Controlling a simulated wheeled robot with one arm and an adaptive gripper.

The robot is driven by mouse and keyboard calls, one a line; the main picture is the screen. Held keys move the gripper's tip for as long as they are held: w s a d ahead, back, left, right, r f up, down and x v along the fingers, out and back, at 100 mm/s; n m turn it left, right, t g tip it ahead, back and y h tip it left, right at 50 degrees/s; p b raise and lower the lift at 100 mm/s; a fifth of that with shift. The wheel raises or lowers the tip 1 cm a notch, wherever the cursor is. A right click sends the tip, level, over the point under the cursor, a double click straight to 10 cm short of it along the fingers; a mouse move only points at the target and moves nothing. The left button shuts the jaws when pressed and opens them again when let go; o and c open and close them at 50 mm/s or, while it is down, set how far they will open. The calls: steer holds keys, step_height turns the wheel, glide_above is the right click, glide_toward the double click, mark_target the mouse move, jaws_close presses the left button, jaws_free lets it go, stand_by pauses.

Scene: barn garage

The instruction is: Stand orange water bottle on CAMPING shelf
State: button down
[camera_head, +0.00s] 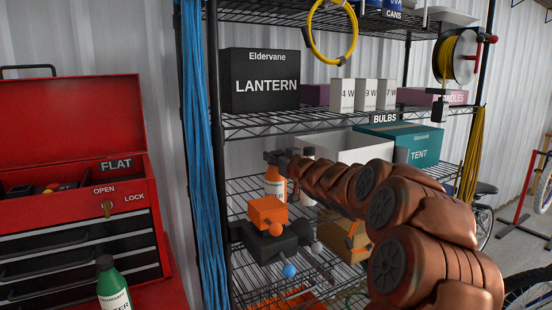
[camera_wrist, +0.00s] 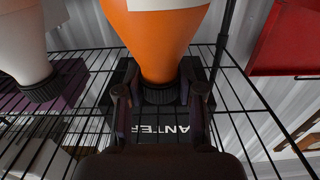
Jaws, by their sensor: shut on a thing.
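The orange water bottle (camera_head: 275,184) is upright at the shelf rack, left of the white bottle (camera_head: 308,183). My gripper (camera_head: 281,160) is shut on its dark cap. In the wrist view, where the picture is upside down, the fingers (camera_wrist: 160,97) hold the cap from both sides and the orange body (camera_wrist: 160,42) fills the middle. The bottle's base is hidden in the head view behind an orange and black item, so I cannot tell if it touches the wire shelf (camera_head: 243,185). No CAMPING label is readable.
Above is a wire shelf (camera_head: 290,122) with a LANTERN box (camera_head: 259,80) and a BULBS label. A TENT box (camera_head: 415,148), a white bin (camera_head: 355,148) and a cardboard box (camera_head: 340,240) are nearby. The orange-black item (camera_head: 267,243) stands in front of the bottle.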

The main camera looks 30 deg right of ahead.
steer(key=c, duration=0.7)
jaws_free()
steer(key=shift+f, duration=0.15)
steer(key=shift+s, duration=0.15)
steer(key=s, duration=0.7)
steer(key=s+a, duration=0.1)
steer(key=s, duration=0.3)
steer(key=shift+s+b, duration=0.3)
steer(key=shift+s, duration=0.05)
